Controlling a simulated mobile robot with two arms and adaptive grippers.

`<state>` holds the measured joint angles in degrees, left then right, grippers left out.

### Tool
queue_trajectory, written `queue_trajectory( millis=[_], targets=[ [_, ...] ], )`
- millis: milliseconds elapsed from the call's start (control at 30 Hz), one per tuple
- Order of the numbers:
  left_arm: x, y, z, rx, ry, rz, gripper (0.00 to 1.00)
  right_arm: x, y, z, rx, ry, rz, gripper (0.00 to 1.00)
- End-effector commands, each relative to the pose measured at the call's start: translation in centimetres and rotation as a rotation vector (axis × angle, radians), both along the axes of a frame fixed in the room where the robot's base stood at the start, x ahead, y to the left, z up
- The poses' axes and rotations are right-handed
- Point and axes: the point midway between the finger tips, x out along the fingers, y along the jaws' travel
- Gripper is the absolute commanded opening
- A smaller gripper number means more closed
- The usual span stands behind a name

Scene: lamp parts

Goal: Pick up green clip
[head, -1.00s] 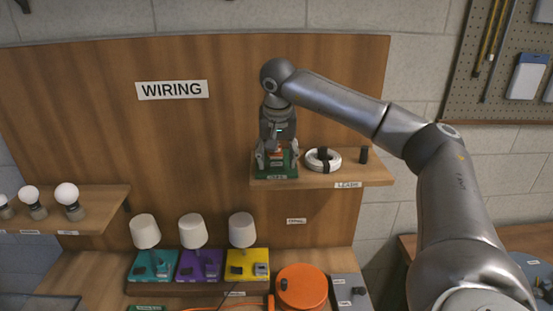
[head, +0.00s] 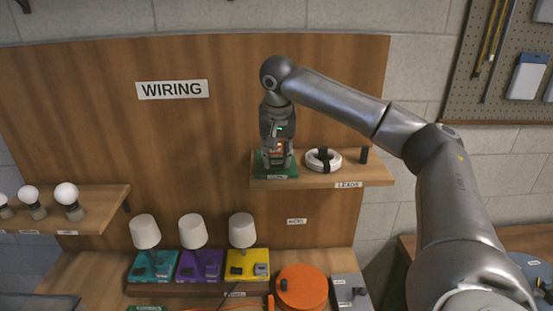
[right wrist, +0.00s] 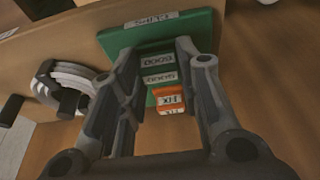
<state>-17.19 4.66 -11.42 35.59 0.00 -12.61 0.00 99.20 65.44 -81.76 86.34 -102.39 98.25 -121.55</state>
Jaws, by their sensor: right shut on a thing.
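My right gripper (head: 276,162) reaches down to the green tray (head: 290,173) at the left end of the upper right shelf. In the right wrist view its fingers (right wrist: 158,52) are shut on a green clip (right wrist: 157,62), still at the tray (right wrist: 196,27). A second green piece (right wrist: 160,78) and an orange clip (right wrist: 170,99) with light labels show between the fingers, nearer the camera. The fingers hide the clip's sides, so I cannot tell exactly where they touch it. My left gripper is not in view.
A white coiled lead (head: 323,160) lies right of the tray, with a dark post (head: 364,155) beyond it. The shelf (head: 330,180) has a wooden back panel close behind. Below stand white-shaded lamps on coloured bases and an orange reel (head: 302,287).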

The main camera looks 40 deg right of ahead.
Motion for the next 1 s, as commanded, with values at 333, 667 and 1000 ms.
queue_trajectory(
  millis=[333, 667, 1000],
  targets=[
    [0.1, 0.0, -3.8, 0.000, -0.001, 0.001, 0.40, -1.0, 2.1, 4.8, 0.002, -0.009, 0.007, 0.19],
    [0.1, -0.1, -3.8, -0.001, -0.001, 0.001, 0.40, -4.2, 7.2, 10.3, -0.004, -0.007, 0.006, 0.19],
    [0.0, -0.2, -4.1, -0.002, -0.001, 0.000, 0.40, -6.5, 11.4, 12.2, -0.001, -0.003, 0.003, 0.19]
  ],
)
